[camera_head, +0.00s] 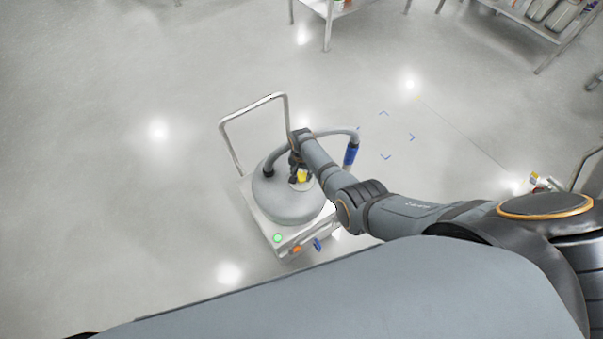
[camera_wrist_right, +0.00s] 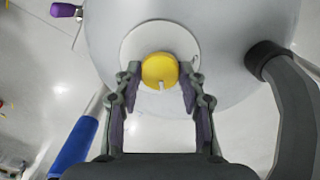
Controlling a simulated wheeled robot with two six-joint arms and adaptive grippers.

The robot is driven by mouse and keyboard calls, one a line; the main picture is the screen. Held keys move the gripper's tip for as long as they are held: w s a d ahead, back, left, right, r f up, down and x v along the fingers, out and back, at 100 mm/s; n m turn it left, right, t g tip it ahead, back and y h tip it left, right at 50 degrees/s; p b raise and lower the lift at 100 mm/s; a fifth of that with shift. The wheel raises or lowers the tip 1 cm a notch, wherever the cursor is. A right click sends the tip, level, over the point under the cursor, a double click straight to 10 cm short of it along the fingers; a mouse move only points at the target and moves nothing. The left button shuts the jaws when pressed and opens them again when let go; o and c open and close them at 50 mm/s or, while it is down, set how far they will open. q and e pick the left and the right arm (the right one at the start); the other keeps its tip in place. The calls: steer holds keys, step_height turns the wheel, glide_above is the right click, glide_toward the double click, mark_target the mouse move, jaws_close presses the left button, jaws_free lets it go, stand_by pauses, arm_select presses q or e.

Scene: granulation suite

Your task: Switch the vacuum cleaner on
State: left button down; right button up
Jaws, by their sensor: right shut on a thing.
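The vacuum cleaner (camera_head: 275,207) is a grey domed drum on a white wheeled base with a tall push handle. A yellow round knob (camera_head: 303,176) sits on a pale disc on top of its lid. In the right wrist view the yellow knob (camera_wrist_right: 158,66) has a small white mark on its lower edge. My right gripper (camera_head: 297,166) reaches down onto the lid. Its two fingers are shut on the yellow knob, one on each side. A green light (camera_head: 277,238) glows on the base's front corner. My left gripper is not in view.
A grey hose (camera_head: 335,132) arches from the drum to a blue end piece (camera_head: 351,154) on the right. Orange and blue parts (camera_head: 317,244) stick out at the base's front. Metal racks (camera_head: 330,10) stand at the back. The floor left of the vacuum is clear.

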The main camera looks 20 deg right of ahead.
mark_target(302, 176)
steer(key=shift+m, duration=0.3)
steer(key=o, duration=1.2)
steer(key=shift+c, duration=0.2)
steer(key=shift+r, duration=0.1)
step_height(302, 176, up, 12)
